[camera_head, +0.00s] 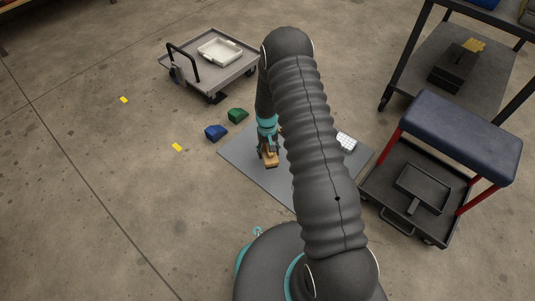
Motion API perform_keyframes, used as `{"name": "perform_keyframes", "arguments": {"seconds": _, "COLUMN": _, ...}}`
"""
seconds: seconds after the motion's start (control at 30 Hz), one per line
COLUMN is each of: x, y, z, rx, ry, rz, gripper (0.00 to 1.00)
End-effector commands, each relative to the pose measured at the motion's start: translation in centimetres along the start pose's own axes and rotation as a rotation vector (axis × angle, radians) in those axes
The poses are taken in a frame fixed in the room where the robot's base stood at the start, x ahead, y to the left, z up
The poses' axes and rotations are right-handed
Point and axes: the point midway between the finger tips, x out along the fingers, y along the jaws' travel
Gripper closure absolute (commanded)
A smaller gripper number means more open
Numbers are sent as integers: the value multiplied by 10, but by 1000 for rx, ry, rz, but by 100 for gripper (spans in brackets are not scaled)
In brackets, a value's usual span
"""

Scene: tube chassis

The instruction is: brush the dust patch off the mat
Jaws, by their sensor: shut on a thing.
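The grey mat (243,161) lies flat on the concrete floor, partly covered by my arm in the head view. My gripper (269,152) points down over the left part of the mat. It is shut on a small tan brush (270,161), which is at or just above the mat; I cannot tell whether it touches. A white, grid-patterned item (346,142) is at the mat's right side. I cannot make out the dust patch; my arm hides the middle of the mat.
A green block (238,115) and a blue block (216,132) sit just off the mat's upper left. A flat cart (185,82) with a white tray (220,51) stands behind. A blue-padded creeper seat (460,135) stands right.

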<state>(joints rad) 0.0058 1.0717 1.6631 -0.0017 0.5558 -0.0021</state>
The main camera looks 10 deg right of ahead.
Motion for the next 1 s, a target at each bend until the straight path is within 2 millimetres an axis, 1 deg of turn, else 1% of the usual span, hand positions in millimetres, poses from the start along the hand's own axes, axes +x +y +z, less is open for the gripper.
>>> {"name": "perform_keyframes", "arguments": {"seconds": 0.03, "x": -8, "y": -1, "z": 1, "rx": -1, "ry": 1, "rz": 0, "gripper": 98}}
{"name": "perform_keyframes", "arguments": {"seconds": 0.1, "x": -14, "y": -1, "z": 2, "rx": -2, "ry": 1, "rz": 0, "gripper": 98}}
{"name": "perform_keyframes", "arguments": {"seconds": 0.3, "x": -28, "y": -2, "z": 4, "rx": -3, "ry": 0, "rz": 0, "gripper": 98}}
{"name": "perform_keyframes", "arguments": {"seconds": 0.77, "x": -30, "y": -3, "z": 2, "rx": -4, "ry": 2, "rz": 1, "gripper": 98}}
{"name": "perform_keyframes", "arguments": {"seconds": 0.87, "x": -40, "y": -3, "z": -5, "rx": -5, "ry": 4, "rz": 1, "gripper": 98}}
{"name": "perform_keyframes", "arguments": {"seconds": 0.97, "x": -58, "y": -4, "z": -14, "rx": -6, "ry": 6, "rz": 1, "gripper": 98}}
{"name": "perform_keyframes", "arguments": {"seconds": 1.0, "x": -67, "y": -5, "z": -18, "rx": -8, "ry": 6, "rz": 1, "gripper": 98}}
